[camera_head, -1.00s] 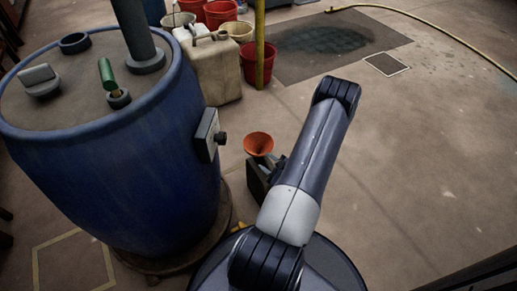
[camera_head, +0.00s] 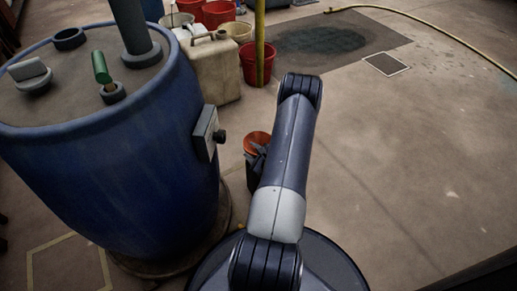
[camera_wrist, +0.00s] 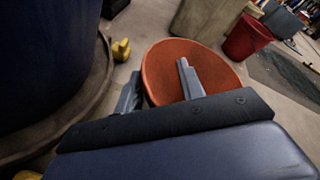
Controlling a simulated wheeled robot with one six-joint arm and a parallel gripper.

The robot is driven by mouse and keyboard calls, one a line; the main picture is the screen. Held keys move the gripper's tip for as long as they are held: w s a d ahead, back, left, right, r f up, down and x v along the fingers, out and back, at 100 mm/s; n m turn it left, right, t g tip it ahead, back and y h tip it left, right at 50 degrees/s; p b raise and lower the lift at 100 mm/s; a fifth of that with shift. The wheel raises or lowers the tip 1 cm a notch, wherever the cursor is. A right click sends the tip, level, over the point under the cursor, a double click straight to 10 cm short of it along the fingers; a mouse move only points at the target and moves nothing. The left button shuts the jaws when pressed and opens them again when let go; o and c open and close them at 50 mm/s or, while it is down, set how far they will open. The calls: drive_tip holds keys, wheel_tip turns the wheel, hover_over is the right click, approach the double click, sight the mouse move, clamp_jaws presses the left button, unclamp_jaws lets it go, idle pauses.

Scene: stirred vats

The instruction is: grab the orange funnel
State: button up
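The orange funnel (camera_head: 256,138) is beside the blue vat, partly hidden by my gripper (camera_head: 258,152) and arm. In the wrist view the funnel (camera_wrist: 218,68) shows its wide round mouth, and its lower part is hidden behind my gripper. My gripper (camera_wrist: 159,68) is open. One finger appears just outside the funnel's left rim and the other lies over its mouth, so the left rim appears between them. I cannot tell whether either finger touches it.
The large blue vat (camera_head: 110,170) stands close on the left, with a grey box and knob (camera_head: 207,134) on its side. A beige canister (camera_head: 211,70), a yellow pole (camera_head: 260,45) and red buckets (camera_head: 251,68) stand behind. The floor to the right is clear.

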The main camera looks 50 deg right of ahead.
clamp_jaws()
idle(0.3)
